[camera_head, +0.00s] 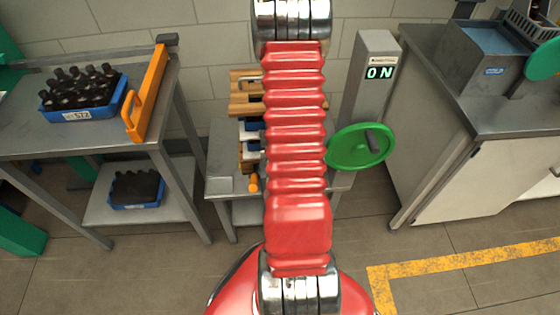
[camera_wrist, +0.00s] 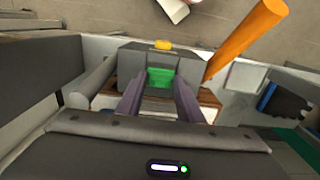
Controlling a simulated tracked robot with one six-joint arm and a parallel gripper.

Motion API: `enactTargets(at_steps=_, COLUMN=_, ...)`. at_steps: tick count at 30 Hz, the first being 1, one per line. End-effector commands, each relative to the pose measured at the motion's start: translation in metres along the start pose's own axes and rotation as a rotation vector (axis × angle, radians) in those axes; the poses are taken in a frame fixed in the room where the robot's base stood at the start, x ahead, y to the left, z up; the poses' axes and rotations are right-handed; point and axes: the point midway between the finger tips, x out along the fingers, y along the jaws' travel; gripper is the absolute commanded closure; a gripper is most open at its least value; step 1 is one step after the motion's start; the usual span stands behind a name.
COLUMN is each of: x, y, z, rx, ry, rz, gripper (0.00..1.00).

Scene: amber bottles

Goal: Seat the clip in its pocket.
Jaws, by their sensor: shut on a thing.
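In the wrist view, my gripper (camera_wrist: 160,84) has its two purple-grey fingers on either side of a small green piece (camera_wrist: 160,76), which looks like the clip. The fingers are closed on it. A dark grey block (camera_wrist: 140,62) with a yellow part (camera_wrist: 163,45) on top stands just beyond the green piece. I cannot tell whether the green piece touches the block. No pocket can be made out clearly. In the head view my red arm hides the gripper and the clip.
An orange bar (camera_wrist: 246,38) rises right of the block. In the head view, a small grey bench (camera_head: 228,160) stands behind my arm, with a green handwheel (camera_head: 360,147) and a display post (camera_head: 372,90) at right. A blue bottle crate (camera_head: 84,112) stands left.

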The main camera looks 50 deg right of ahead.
Motion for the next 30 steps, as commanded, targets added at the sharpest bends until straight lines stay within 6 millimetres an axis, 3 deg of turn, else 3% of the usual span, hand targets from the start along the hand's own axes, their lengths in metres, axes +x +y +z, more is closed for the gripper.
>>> enactTargets(at_steps=20, x=0.0098, y=-0.0002, z=0.0000, rx=0.000, ry=-0.001, rz=0.000, gripper=0.87)
enactTargets(at_steps=21, x=0.0095, y=-0.0003, z=-0.0001, rx=0.000, ry=0.000, rz=0.000, gripper=0.64)
enactTargets(at_steps=30, x=0.0094, y=-0.0005, z=0.0000, rx=-0.001, ry=0.000, rz=0.000, gripper=0.45)
